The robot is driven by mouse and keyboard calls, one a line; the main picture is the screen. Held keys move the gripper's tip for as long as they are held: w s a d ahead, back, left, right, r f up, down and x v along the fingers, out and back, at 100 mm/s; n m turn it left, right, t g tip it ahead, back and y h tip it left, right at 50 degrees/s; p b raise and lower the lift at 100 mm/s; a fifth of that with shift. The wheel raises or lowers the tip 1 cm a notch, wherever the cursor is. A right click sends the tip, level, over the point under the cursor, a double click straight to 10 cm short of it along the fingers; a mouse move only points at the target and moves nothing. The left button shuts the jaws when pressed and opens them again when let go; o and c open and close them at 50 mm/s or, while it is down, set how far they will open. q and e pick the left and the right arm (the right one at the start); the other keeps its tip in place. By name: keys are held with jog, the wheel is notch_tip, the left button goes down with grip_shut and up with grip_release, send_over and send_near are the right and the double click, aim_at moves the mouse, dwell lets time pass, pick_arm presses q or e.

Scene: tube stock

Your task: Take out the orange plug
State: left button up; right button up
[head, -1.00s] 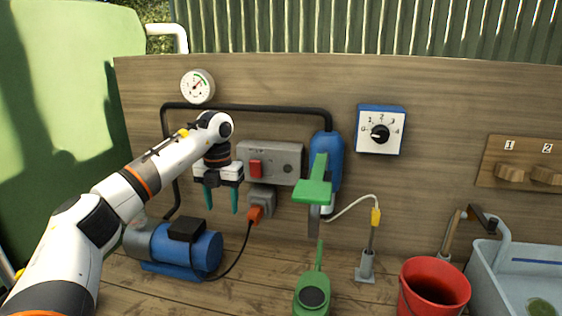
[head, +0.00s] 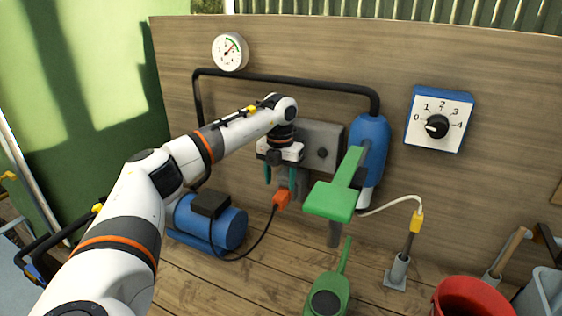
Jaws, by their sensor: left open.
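The orange plug (head: 282,199) sits at the lower front of a small grey socket box (head: 301,186) on the wooden board. A black cable runs from the plug down to the blue pump (head: 222,228). The gripper hides part of the socket box, so I cannot see how deep the plug sits. My left gripper (head: 280,177) is open and empty, its teal fingers pointing down. In the picture its fingertips are just above the plug, in front of the socket box. I cannot tell whether they touch anything. My right gripper is out of view.
A grey switch panel (head: 322,146) is behind my left gripper. To the right, a green pump handle (head: 332,198) stands out before a blue cylinder (head: 369,140). A black pipe (head: 290,83) runs above. A green can (head: 328,297) and red bucket (head: 470,299) stand in front.

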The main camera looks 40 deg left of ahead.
aim_at(279, 196)
pick_arm(q)
notch_tip(279, 196, down, 7)
jog(key=shift+w+r+p, duration=0.1)
jog(key=shift+r+p, duration=0.1)
jog(key=shift+p, duration=0.35)
jog(key=c, duration=1.1)
jog(key=shift+s+d, duration=0.1)
jog(key=shift+s, duration=0.2)
jog(key=shift+c, duration=0.2)
jog(key=shift+s+d+r+p, duration=0.1)
jog(key=shift+s+d+p, duration=0.2)
jog(key=shift+s, duration=0.55)
jog(key=shift+s+d+f+p, duration=0.1)
jog(key=shift+s+d+p, duration=0.15)
jog(key=shift+s+p, duration=0.4)
jog(key=shift+s+d+r+p, duration=0.15)
jog(key=shift+s+d, duration=0.1)
jog(key=shift+s, duration=0.75)
jog(key=shift+s, duration=0.1)
